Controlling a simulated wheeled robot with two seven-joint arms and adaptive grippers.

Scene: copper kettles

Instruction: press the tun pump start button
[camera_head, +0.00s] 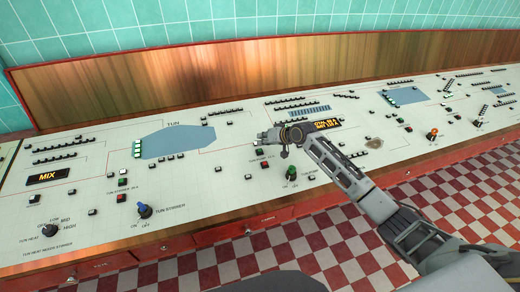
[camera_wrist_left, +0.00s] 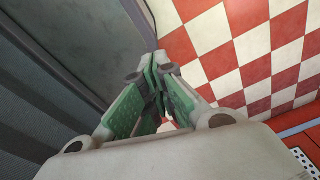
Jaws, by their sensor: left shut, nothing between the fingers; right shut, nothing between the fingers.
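The control panel (camera_head: 215,190) is a long pale desk with a TUN diagram (camera_head: 178,142) in blue-grey. Just below my right gripper sit a small green button (camera_head: 259,152) and a red button (camera_head: 265,165). A green knob (camera_head: 291,173) is to their right. The small labels there are too fine to read for sure. My right gripper (camera_head: 266,137) is shut and empty, above the panel beside the TUN diagram. I cannot tell whether it touches the surface. My left gripper (camera_wrist_left: 157,68) shows only in the left wrist view, shut and empty over the floor, away from the panel.
A blue knob (camera_head: 144,210), a dark knob (camera_head: 50,230) and an orange knob (camera_head: 432,134) stand up from the panel. Lit signs include MIX (camera_head: 47,176). A wooden backboard (camera_head: 220,68) closes the rear. The checkered floor (camera_head: 330,240) in front is open.

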